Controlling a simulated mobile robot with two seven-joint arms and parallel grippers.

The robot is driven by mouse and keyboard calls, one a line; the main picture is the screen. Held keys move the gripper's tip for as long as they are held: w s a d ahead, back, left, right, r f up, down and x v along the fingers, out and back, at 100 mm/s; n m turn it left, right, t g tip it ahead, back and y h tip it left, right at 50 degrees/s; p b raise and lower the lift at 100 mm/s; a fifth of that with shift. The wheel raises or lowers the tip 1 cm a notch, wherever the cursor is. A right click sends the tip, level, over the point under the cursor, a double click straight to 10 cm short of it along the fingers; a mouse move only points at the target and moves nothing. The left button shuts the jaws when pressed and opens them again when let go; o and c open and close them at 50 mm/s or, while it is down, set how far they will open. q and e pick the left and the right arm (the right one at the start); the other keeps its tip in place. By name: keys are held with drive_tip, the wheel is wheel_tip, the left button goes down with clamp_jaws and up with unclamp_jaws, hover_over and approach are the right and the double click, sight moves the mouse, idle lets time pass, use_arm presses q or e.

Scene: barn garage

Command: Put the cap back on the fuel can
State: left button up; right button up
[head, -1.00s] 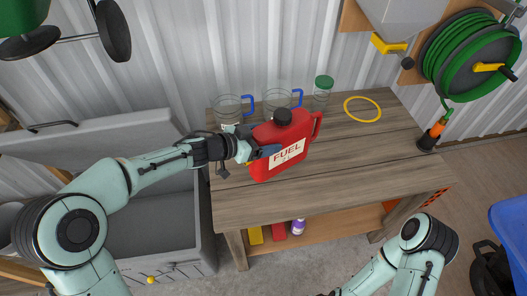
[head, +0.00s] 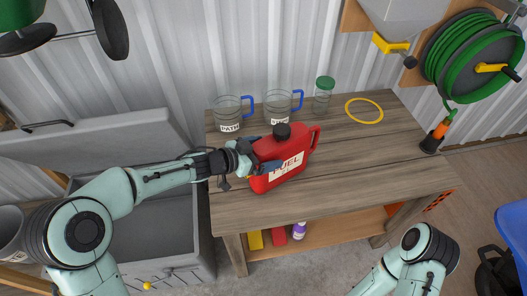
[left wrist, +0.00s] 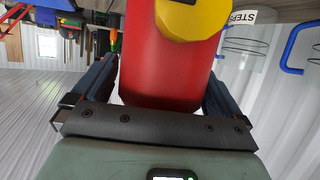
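The red fuel can (head: 292,160) stands at the workbench's left half, its label facing front and its handle to the right. A black round cap-like part (head: 282,131) sits at its top; I cannot tell whether it is seated. My left gripper (head: 260,158) has its fingers on both sides of the can's left end. In the left wrist view, the red can body (left wrist: 165,70) fills the space between the fingers. A yellow faceted part (left wrist: 195,15) shows against it, with something dark at the picture's top edge. My right gripper is out of view.
On the workbench (head: 330,190), two clear measuring cups with blue handles (head: 228,112) (head: 280,103) and a green-lidded jar (head: 323,95) stand at the back. A yellow ring (head: 364,110) lies at the back right. The bench's right half is mostly clear.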

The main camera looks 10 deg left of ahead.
use_arm(q)
drive_tip(key=shift+r, duration=0.25)
drive_tip(key=p+v, duration=0.2)
drive_tip(key=v, duration=1)
drive_tip(key=shift+w+f, duration=0.1)
